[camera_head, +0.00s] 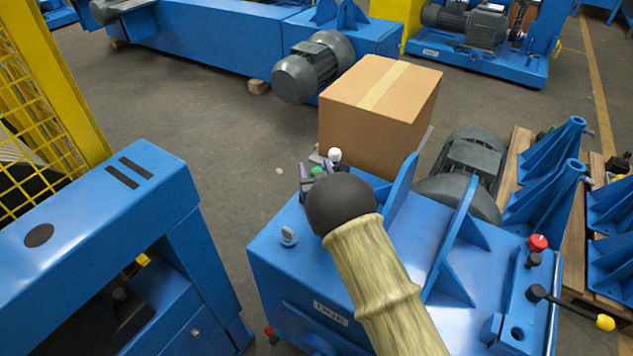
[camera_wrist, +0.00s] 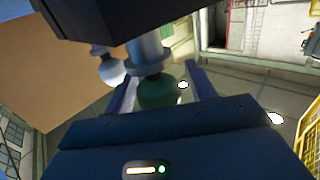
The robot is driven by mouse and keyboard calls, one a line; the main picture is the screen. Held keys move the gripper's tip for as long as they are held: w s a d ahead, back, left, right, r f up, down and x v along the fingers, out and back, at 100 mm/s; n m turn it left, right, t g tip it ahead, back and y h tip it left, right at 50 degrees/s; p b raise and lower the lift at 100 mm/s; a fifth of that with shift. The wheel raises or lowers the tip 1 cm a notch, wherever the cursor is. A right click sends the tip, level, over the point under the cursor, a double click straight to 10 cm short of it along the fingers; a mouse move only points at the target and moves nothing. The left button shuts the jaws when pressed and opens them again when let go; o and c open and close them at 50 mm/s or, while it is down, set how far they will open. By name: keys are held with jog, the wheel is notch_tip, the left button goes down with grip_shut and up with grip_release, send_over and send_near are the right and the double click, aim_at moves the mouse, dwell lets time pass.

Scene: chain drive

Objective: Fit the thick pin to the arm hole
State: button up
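My gripper (camera_wrist: 162,90) has its two dark blue fingers apart in the wrist view. A green rounded head (camera_wrist: 160,92) on a thick grey cylinder (camera_wrist: 148,52) lies between them, with a visible gap at the right finger. Whether this is the thick pin I cannot tell for sure. A white ball-headed piece (camera_wrist: 111,70) is beside it, outside the left finger. In the head view, my gripper (camera_head: 308,180) is mostly hidden behind my wrist; the green head (camera_head: 317,172) and white ball (camera_head: 334,155) show there. I cannot identify the arm hole; a dark round hole (camera_head: 517,333) shows in a blue block.
A cardboard box (camera_head: 375,120) stands just behind my gripper. Upright blue plates (camera_head: 452,235) rise from the blue machine (camera_head: 290,265) on the right. A red knob (camera_head: 537,243) and a yellow-tipped lever (camera_head: 575,308) are at far right. Open floor (camera_head: 215,130) lies left.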

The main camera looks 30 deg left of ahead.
jog(key=c, duration=1)
jog(key=shift+c, duration=0.2)
jog(key=shift+r, duration=0.15)
notch_tip(320, 180, up, 10)
jog(key=p, duration=0.1)
